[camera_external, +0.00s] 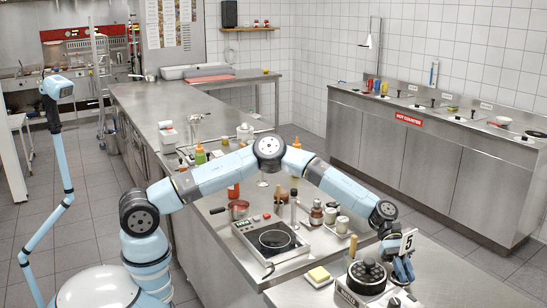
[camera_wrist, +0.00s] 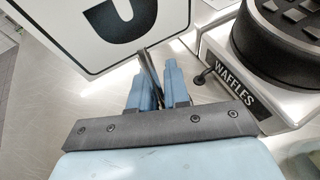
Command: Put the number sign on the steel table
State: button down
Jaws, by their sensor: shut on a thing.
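The number sign (camera_external: 408,242) is a white plate with a black 5. It stands upright at my gripper (camera_external: 402,268), at the lower right of the external view. In the wrist view the sign (camera_wrist: 85,30) fills the upper left, tilted, with its black border and part of the digit showing. My gripper (camera_wrist: 158,88) is shut on the sign's thin dark holder just below the plate. A steel work surface (camera_external: 437,268) lies below and around the gripper. I cannot tell whether the sign's lower end touches it.
A black round waffle iron (camera_external: 367,275) stands close left of my gripper; its "WAFFLES" label (camera_wrist: 248,88) shows in the wrist view. A butter dish (camera_external: 319,276) and a hot plate (camera_external: 273,240) are further left. A hot counter (camera_external: 420,150) runs along the right wall.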

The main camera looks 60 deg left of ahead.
jog(key=shift+f, duration=0.2)
jog(key=c, duration=1.1)
grip_release()
jog(key=v, duration=1.2)
